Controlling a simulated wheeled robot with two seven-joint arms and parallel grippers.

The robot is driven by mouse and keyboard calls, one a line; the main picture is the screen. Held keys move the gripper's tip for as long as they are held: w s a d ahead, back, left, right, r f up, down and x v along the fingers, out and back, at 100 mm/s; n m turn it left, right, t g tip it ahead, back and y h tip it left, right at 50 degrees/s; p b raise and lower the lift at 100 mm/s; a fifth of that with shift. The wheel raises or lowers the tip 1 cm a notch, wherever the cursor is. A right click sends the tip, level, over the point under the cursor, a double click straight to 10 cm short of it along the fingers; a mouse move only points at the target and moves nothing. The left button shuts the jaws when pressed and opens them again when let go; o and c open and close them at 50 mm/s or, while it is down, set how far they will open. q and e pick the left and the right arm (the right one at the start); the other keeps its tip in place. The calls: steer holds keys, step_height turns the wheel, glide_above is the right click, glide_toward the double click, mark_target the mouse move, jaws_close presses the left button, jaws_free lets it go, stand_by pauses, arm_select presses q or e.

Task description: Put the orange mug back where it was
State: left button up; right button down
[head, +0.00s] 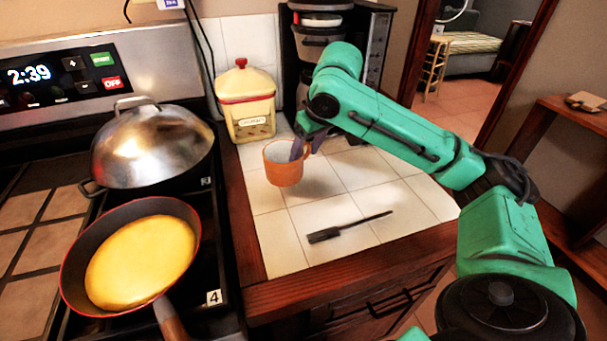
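The orange mug (284,170) is upright over the white tiled counter, in front of the yellow canister. My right gripper (304,148) comes in from the right and points down at the mug's right side. Its fingers are on either side of the mug's right rim and handle area, and it looks shut on the mug there. The fingers partly hide the handle. I cannot tell for sure whether the mug's base touches the tiles. My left gripper is not in view.
A dark spatula (340,229) lies in front. The stove at left holds a domed pan (152,148) and a skillet (78,262). Tiles at right are clear.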

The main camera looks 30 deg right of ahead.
step_height(320, 180, down, 5)
steer(key=shift+s+r+b, duration=0.1)
steer(key=shift+r+b, duration=0.05)
steer(key=shift+b, duration=0.2)
steer(key=shift+f, duration=0.3)
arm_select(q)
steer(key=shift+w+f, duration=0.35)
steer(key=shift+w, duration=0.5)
arm_select(e)
steer(key=shift+c, duration=0.8)
jaws_free()
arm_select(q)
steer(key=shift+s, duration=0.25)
arm_select(e)
steer(key=shift+r, duration=0.1)
arm_select(q)
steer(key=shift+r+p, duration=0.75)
steer(key=shift+p, duration=0.05)
arm_select(e)
steer(key=v, duration=1.1)
steer(key=shift+r, duration=0.4)
steer(key=shift+s, duration=0.15)
